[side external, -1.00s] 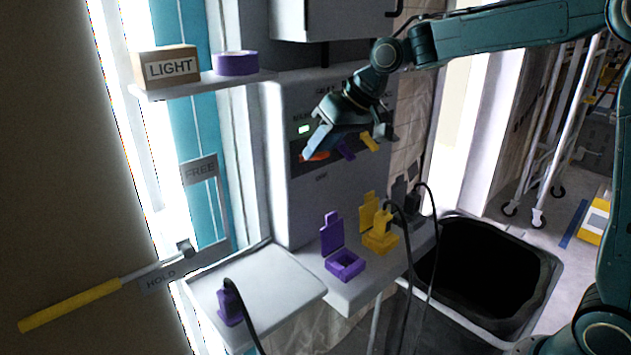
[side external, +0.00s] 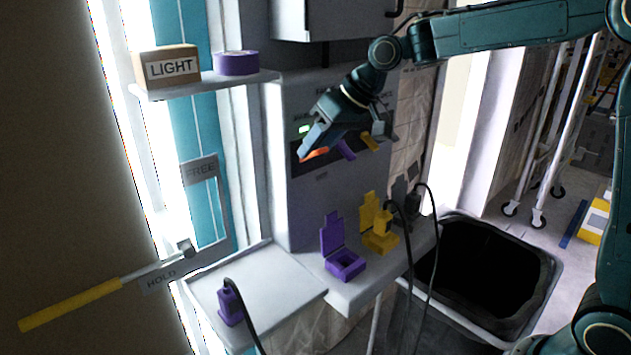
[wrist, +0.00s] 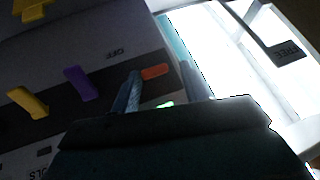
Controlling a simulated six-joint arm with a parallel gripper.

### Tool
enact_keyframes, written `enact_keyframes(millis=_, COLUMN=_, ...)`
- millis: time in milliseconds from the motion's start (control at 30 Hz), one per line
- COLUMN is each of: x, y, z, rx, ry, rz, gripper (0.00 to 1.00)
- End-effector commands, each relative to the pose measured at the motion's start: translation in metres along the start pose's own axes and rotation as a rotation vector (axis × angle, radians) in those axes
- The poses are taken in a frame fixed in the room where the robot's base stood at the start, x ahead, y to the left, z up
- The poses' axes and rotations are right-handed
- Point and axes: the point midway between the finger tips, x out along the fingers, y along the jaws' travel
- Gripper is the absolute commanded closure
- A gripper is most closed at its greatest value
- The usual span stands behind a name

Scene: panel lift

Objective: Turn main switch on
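The main switch has an orange handle (side external: 315,154) on the dark strip of the grey wall panel (side external: 300,200). In the side view the handle slants slightly up to the right. A green light (side external: 304,129) is lit just above it. My gripper (side external: 307,151) is at the handle, with one finger partly in front of it. In the wrist view the orange handle (wrist: 155,71) lies between the two fingers of my gripper (wrist: 163,84), close to the left one. The fingers are apart. Whether they touch the handle is unclear. An OFF label (wrist: 115,53) shows near the handle.
A purple switch (side external: 346,149) and a yellow switch (side external: 369,141) stand right of the main switch on the same strip. Purple (side external: 345,265) and yellow (side external: 380,241) sockets sit on the ledge below. A shelf (side external: 205,86) holds a LIGHT box and purple tape. A black bin (side external: 545,262) stands lower right.

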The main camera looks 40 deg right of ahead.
Motion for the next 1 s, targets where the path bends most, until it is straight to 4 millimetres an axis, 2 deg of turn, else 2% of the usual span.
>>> enact_keyframes(millis=1000, x=-0.066, y=0.001, z=0.0, rx=0.002, ry=0.002, rz=0.002, gripper=0.56)
